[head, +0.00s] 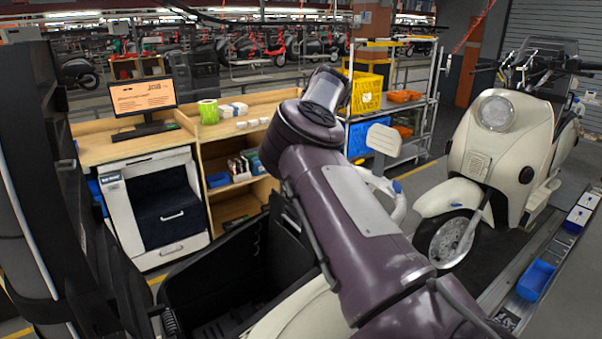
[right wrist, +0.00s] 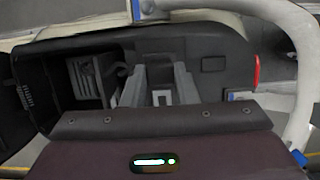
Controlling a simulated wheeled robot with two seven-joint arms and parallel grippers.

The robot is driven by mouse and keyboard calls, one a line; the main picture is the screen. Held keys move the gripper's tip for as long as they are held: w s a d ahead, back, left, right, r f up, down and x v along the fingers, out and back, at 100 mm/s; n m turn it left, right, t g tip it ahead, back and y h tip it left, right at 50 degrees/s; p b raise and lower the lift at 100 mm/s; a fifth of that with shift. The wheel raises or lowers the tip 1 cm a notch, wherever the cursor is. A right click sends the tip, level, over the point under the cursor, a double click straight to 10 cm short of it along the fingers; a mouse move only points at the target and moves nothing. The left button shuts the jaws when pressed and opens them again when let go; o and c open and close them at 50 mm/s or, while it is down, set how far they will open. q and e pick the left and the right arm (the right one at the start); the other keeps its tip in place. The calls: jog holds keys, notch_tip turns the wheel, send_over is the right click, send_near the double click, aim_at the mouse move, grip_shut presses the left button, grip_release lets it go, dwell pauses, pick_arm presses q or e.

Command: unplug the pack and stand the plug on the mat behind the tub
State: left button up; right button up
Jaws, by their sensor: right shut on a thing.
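The black tub (head: 180,285) lies open in the cream scooter body at the bottom of the head view. The right wrist view also shows the tub (right wrist: 225,45), from above. My right gripper (right wrist: 160,74) reaches down into it, with its two grey fingers around something small that I take for the plug; it is mostly hidden. A grey ribbed part (right wrist: 82,76) sits left of the fingers inside the tub. I cannot make out the pack or the mat clearly. In the head view my right arm hides the right gripper. My left gripper is not in view.
A pale curved tube (right wrist: 303,75) and a red light (right wrist: 257,72) are at the tub's right end. A workbench (head: 235,125) with a monitor (head: 143,95) stands behind. Another cream scooter (head: 500,150) stands at the right, near a conveyor with a blue bin (head: 536,280).

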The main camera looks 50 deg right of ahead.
jog(key=shift+f+b, duration=0.6)
jog(key=shift+f, duration=0.55)
dwell(0.4)
jog(key=o, duration=1.1)
jog(key=shift+c, duration=0.2)
jog(key=shift+r, duration=0.15)
jog(key=shift+s+r, duration=0.1)
jog(key=shift+r, duration=0.2)
jog(key=b+v, duration=0.1)
jog(key=v, duration=0.6)
jog(key=shift+f, duration=0.1)
jog(key=shift+s, duration=0.15)
